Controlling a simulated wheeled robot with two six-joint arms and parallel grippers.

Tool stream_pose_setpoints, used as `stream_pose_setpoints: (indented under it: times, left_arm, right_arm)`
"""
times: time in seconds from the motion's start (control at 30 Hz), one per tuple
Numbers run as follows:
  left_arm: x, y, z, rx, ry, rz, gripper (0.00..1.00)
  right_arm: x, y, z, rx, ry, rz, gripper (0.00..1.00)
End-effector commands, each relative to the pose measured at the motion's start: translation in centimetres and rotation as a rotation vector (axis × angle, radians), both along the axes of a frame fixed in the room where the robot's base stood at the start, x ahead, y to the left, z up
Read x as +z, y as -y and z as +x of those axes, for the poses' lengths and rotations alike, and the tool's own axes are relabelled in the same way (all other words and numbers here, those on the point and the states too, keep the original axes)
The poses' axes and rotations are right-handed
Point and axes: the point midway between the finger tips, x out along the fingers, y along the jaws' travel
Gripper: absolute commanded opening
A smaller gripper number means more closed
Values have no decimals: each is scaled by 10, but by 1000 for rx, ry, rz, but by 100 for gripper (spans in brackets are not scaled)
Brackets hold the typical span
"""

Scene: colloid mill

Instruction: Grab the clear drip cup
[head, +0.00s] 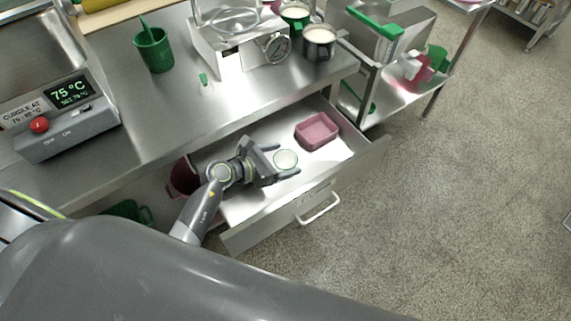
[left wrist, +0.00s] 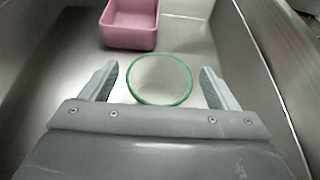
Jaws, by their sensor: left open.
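The clear drip cup (head: 286,159) stands in the open drawer, just ahead of my left gripper (head: 285,162). In the left wrist view the cup (left wrist: 160,80) shows a round green-tinted rim and a clear body. My left gripper (left wrist: 162,84) is open, with one finger on each side of the cup and a visible gap on both sides. The lower part of the cup is hidden by the gripper body in the left wrist view. My right gripper is not in view.
A pink rectangular bin (head: 318,131) lies in the drawer beyond the cup; it also shows in the left wrist view (left wrist: 130,24). The drawer walls (head: 350,165) rise around them. The steel counter (head: 160,108) overhangs the drawer's back and holds a green cup (head: 153,52).

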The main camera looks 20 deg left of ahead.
Motion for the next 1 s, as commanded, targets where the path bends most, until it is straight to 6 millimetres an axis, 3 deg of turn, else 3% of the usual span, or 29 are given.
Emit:
stream_pose_setpoints:
  times: [0.2, 0.43, 0.8, 1.0]
  left_arm:
    - [-9, 13, 16, 0, 0, 0, 82]
    - [-9, 13, 17, 1, 0, 2, 82]
    - [-9, 13, 17, 1, -1, 1, 35]
    - [-9, 13, 17, 1, 0, 2, 34]
  right_arm:
    - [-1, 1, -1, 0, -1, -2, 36]
    - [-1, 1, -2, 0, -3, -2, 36]
    - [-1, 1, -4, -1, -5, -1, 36]
    - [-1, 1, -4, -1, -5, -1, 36]
